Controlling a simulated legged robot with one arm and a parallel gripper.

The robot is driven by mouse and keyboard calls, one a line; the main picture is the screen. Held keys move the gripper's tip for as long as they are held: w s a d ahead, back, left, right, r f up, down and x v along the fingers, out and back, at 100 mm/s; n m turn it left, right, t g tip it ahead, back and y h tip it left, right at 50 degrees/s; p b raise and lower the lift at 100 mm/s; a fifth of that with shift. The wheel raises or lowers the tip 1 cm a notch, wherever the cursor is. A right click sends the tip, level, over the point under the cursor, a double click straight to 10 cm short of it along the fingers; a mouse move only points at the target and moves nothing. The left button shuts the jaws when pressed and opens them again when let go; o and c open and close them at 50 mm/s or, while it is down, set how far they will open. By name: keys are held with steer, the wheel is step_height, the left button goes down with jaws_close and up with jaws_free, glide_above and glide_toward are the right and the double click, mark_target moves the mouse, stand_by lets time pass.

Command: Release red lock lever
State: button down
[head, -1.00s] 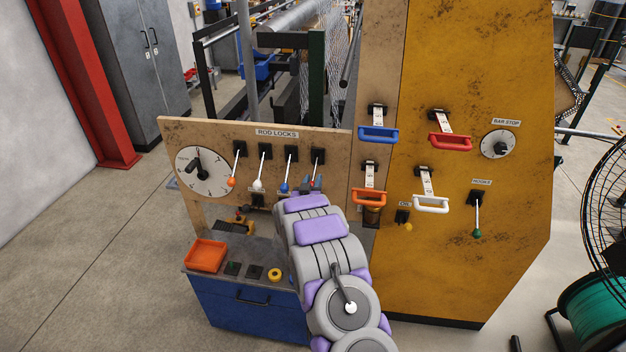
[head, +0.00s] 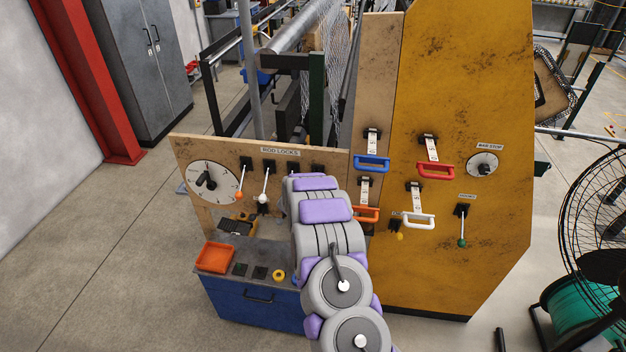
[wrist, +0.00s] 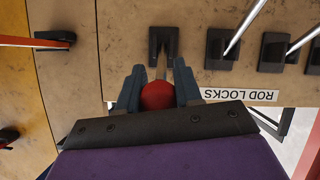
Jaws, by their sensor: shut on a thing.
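The red lock lever ends in a round red knob (wrist: 158,95) in the wrist view. Its short visible rod runs to a black slotted mount (wrist: 163,46) on the tan panel. My gripper (wrist: 158,82) is shut on the red knob, with one dark finger on each side of it. In the head view my arm hides the knob and the gripper. The ROD LOCKS label (head: 280,152) is above the lever row. The orange-knobbed lever (head: 239,195) and the white-knobbed lever (head: 262,198) hang down at the left of the row.
A round dial (head: 214,183) is left of the levers. A blue handle (head: 372,162), a red handle (head: 436,171), an orange handle (head: 367,215) and a white handle (head: 418,221) are to the right. An orange tray (head: 214,257) sits on the blue cabinet (head: 250,300) below.

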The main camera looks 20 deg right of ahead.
steer(key=shift+w+d+r+p, duration=0.1)
steer(key=shift+w+r+p, duration=0.1)
steer(key=shift+r+p, duration=0.25)
steer(key=shift+w+d+r+p, duration=0.1)
steer(key=shift+w+r+p, duration=0.1)
steer(key=shift+r+p, duration=0.2)
steer(key=c, duration=1.2)
jaws_free()
steer(key=o, duration=0.4)
steer(key=shift+w+f, duration=0.2)
steer(key=shift+s, duration=0.1)
steer(key=shift+s+r, duration=0.1)
steer(key=b+v, duration=0.2)
steer(key=v, duration=1.5)
steer(key=shift+a, duration=0.15)
